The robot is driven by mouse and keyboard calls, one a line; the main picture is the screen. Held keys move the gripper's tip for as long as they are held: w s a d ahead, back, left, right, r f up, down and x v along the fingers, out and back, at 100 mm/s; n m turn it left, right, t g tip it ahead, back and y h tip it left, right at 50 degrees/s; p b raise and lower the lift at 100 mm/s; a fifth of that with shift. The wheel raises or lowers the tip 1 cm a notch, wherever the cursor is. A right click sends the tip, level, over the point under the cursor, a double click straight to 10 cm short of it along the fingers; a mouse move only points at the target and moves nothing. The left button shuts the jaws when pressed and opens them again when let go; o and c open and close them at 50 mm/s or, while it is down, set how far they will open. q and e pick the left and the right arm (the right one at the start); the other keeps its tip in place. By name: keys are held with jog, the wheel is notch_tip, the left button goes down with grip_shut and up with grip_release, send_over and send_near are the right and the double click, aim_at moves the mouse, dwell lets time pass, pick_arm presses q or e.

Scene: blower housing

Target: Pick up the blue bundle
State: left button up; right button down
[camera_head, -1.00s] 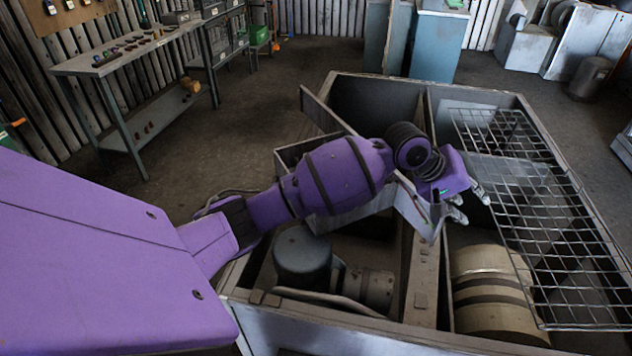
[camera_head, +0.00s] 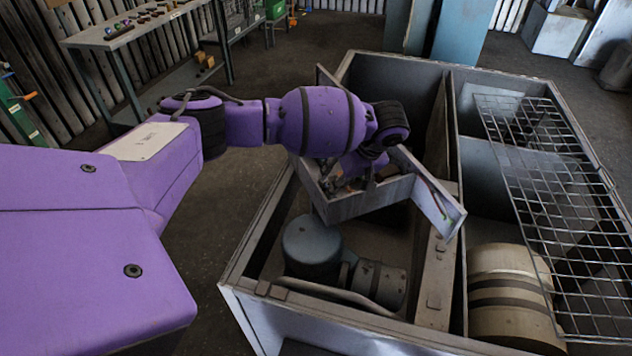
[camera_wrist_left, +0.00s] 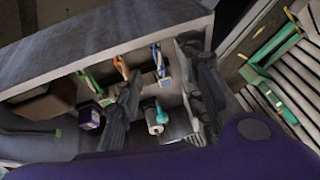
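A blue strip-like piece (camera_wrist_left: 158,60), which looks like the blue bundle, sits against the inner wall of an open grey tray (camera_head: 362,204) in the left wrist view. An orange piece (camera_wrist_left: 122,68) and a green piece (camera_wrist_left: 88,82) sit in a row to its left. My left gripper (camera_wrist_left: 160,68) is open, its two dark fingers on either side of the blue piece in the picture. I cannot tell whether they touch it. In the head view my left gripper (camera_head: 335,182) is down at the tray, partly hidden by its own wrist. My right gripper is not in view.
A teal-and-white item (camera_wrist_left: 156,118) and a purple-labelled box (camera_wrist_left: 90,118) lie in the tray too. The tray sits over a large grey housing (camera_head: 250,318) with a motor (camera_head: 312,248), a drum (camera_head: 505,290) and a wire grid (camera_head: 550,190).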

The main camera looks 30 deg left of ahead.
pick_arm(q)
jog(key=x, duration=0.5)
jog(key=shift+w+f, duration=0.1)
jog(key=shift+w, duration=0.1)
jog(key=shift+d, duration=0.1)
grip_shut()
